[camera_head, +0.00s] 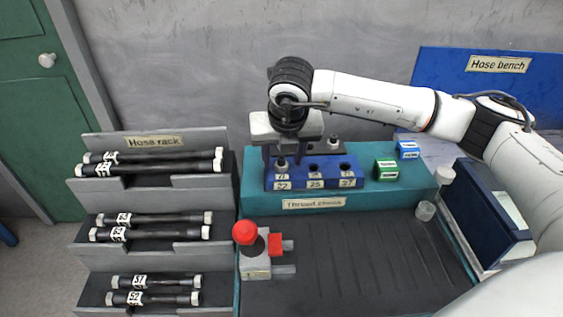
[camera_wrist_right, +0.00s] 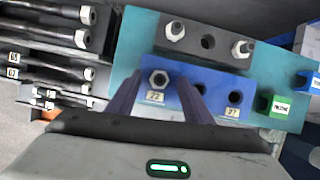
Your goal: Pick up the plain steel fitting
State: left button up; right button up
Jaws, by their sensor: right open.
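A steel hex fitting (camera_wrist_right: 159,79) stands upright in the hole marked 22 of the blue block (camera_wrist_right: 212,82); in the head view the fitting (camera_head: 281,163) shows small between my fingers. My right gripper (camera_head: 283,154) is open and points down over that end of the block. In the right wrist view its two fingers lie on either side of the fitting, with gaps. The dark block (camera_wrist_right: 208,35) behind holds two more fittings, one at its left (camera_wrist_right: 175,29) and one at its right (camera_wrist_right: 243,48). My left gripper is out of view.
The blue block's holes 25 and 27 look empty. Green (camera_head: 385,168) and blue (camera_head: 408,150) small boxes stand to its right. A hose rack (camera_head: 152,142) with several hoses stands left. A red-knobbed device (camera_head: 256,262) sits in front on the dark ribbed mat (camera_head: 350,262).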

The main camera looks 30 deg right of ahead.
jog(key=shift+w+f, duration=0.1)
jog(key=shift+f, duration=0.15)
jog(key=shift+r, duration=0.1)
jog(key=c, duration=1.1)
